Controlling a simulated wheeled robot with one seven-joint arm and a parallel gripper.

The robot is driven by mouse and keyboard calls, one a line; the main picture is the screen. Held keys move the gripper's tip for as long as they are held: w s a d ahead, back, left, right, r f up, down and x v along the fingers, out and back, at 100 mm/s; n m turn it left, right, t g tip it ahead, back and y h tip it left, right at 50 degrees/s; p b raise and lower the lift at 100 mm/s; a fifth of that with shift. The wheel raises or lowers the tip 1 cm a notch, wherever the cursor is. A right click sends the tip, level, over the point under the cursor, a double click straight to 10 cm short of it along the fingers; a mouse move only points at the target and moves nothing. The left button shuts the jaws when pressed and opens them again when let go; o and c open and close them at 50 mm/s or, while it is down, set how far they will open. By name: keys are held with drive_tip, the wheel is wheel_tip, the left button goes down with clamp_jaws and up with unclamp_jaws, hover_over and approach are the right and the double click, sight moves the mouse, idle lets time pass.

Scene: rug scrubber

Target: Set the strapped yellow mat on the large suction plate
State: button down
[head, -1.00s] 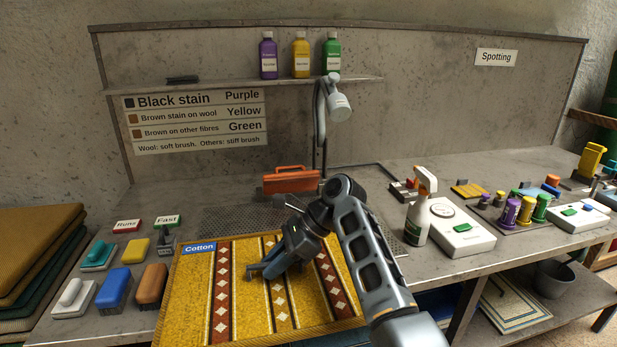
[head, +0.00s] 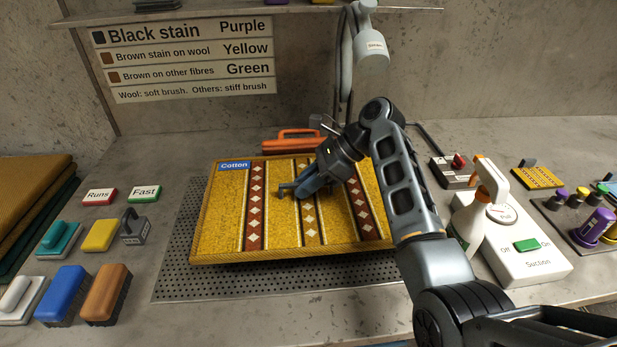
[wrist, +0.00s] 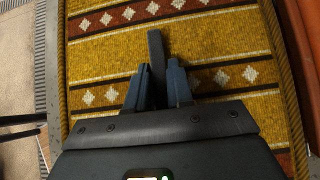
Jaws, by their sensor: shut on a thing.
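The yellow mat (head: 227,226) has red-brown stripes with white diamonds and a blue "Cotton" label. It is over the large perforated suction plate (head: 174,270), whose left and front parts show bare. The mat's front edge looks slightly above the plate; I cannot tell whether it touches. My gripper (head: 300,189) is over the mat's middle, shut on a dark grey strap or grip piece. In the wrist view my gripper (wrist: 159,74) has its two blue-grey fingers either side of this dark bar (wrist: 157,50), with the mat (wrist: 215,38) beneath.
An orange-handled tool (head: 290,141) lies behind the mat. Brushes, such as a blue one (head: 63,291), and the Runs (head: 99,195) and Fast (head: 144,193) signs stand at left. A spray bottle (head: 483,207) and the suction switch box (head: 520,255) are at right.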

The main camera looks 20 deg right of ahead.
sight(313, 195)
drive_tip(key=shift+f+b, duration=2.5)
drive_tip(key=shift+b, duration=0.05)
drive_tip(key=shift+f, duration=0.45)
drive_tip(key=c, duration=0.9)
unclamp_jaws()
drive_tip(key=shift+s, duration=0.1)
drive_tip(key=v, duration=0.7)
drive_tip(key=shift+d+r, duration=0.25)
drive_tip(key=shift+r+p, duration=0.2)
drive_tip(key=shift+p, duration=0.5)
drive_tip(key=shift+f, duration=0.2)
